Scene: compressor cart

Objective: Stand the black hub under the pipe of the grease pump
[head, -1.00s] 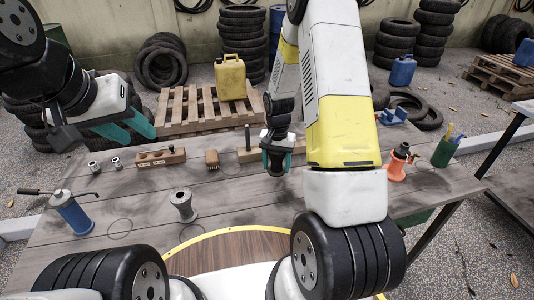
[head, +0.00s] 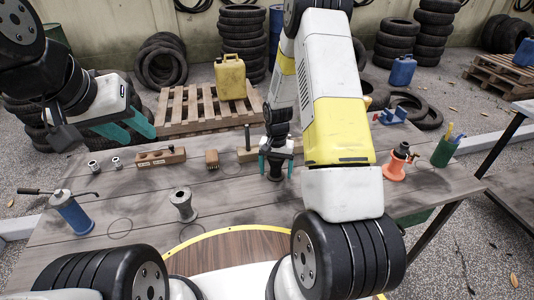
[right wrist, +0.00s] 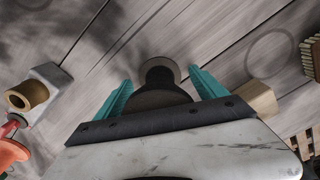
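The black hub (head: 275,171) stands upright on the table at the middle back; in the right wrist view the hub (right wrist: 160,90) shows between the teal fingers. My right gripper (head: 276,166) is around it, a finger on each side; the fingers look open, with gaps beside its narrow waist. The blue grease pump (head: 72,213) stands at the table's left, its thin pipe (head: 90,195) pointing right. A faint ring (head: 120,228) is marked on the table right of the pump. My left gripper (head: 128,131) is open and empty above the back left.
A grey metal spool (head: 183,205) stands between pump and hub. A wooden block with holes (head: 160,157), a brush (head: 211,159) and two small metal pieces (head: 105,164) lie at the back. An orange bottle jack (head: 396,165) and green cup (head: 443,152) stand right.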

